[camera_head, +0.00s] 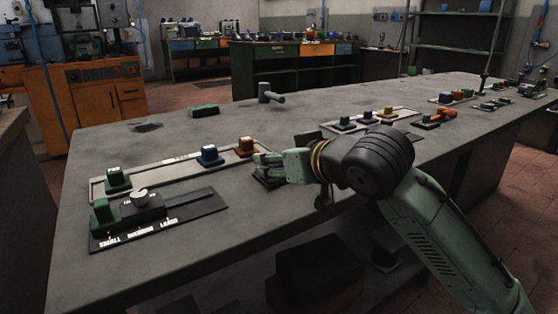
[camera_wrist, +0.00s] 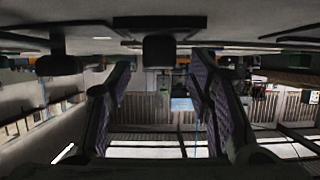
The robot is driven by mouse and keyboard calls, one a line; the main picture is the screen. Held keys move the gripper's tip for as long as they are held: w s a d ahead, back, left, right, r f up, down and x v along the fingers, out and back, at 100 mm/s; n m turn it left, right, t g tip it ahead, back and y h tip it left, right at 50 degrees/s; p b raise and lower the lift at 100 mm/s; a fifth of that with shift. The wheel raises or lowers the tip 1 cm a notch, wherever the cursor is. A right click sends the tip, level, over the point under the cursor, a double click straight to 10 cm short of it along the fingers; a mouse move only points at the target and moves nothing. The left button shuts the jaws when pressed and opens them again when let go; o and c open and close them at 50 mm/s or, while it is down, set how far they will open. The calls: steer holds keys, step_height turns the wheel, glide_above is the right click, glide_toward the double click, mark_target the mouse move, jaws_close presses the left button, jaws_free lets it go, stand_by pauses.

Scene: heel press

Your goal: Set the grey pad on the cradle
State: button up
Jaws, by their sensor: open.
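My gripper (camera_head: 268,164) is low over the near edge of the bench, just above a dark flat base (camera_head: 266,182). In the wrist view, which is upside down, its two fingers (camera_wrist: 160,72) are apart. A dark block (camera_wrist: 160,50) on a dark plate (camera_wrist: 160,22) shows in the gap between the fingertips, with space on both sides. I cannot tell whether this block is the grey pad or part of the cradle; its colour is lost in shadow. No clearly grey pad shows elsewhere, and the fingers partly hide the base in the head view.
A hammer-like tool (camera_head: 268,93) stands behind.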

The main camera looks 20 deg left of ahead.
steer(key=shift+d, duration=0.1)
steer(key=v, duration=1.2)
